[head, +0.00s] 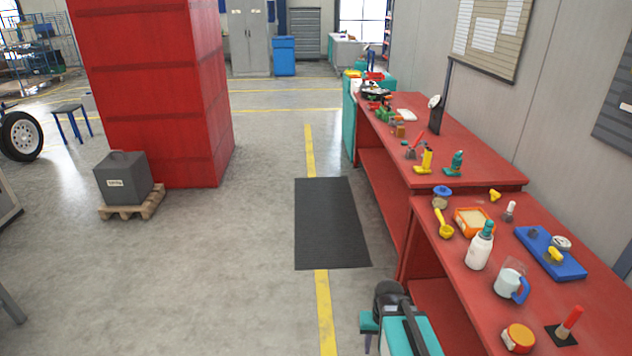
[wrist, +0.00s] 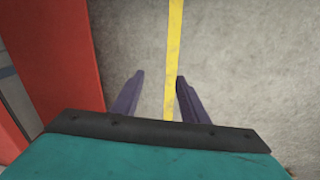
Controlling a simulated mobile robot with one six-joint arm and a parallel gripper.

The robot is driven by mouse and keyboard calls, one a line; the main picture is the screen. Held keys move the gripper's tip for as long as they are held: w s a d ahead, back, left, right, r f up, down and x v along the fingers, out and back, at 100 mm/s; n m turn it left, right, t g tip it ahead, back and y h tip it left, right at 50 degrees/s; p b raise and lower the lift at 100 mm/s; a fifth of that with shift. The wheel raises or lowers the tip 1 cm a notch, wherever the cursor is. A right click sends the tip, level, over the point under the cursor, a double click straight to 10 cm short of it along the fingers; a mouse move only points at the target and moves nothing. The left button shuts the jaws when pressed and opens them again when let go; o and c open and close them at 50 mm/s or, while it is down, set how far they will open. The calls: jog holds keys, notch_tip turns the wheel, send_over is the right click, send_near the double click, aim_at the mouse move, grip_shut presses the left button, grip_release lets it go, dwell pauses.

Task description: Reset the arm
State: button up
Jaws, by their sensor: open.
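My gripper (wrist: 159,76) shows in the wrist view as two purple fingers held apart, with nothing between them. Beyond the fingers are grey floor and a yellow floor line (wrist: 175,30). A red surface (wrist: 60,60) fills the left of the wrist view. In the head view, my teal and dark arm (head: 405,325) is folded low at the bottom, left of the near red workbench. The fingers are mostly hidden there.
The near red workbench (head: 590,300) carries a white bottle (head: 480,246), a jug (head: 511,283) and a blue tray (head: 549,254). A second red bench (head: 470,150) stands behind. A black mat (head: 331,222) lies ahead. A red pillar (head: 160,90) and grey box (head: 123,178) stand left. The floor between is clear.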

jog(key=s+a+f+g+b, duration=0.1)
jog(key=s+f+g+b, duration=0.5)
jog(key=s+f, duration=2)
notch_tip(320, 180, down, 2)
jog(key=b, duration=0.4)
jog(key=shift+s+a+f+n, duration=0.2)
jog(key=shift+a+f+n, duration=0.05)
jog(key=shift+a+n, duration=0.15)
jog(key=shift+c, duration=1.1)
jog(key=shift+d, duration=0.1)
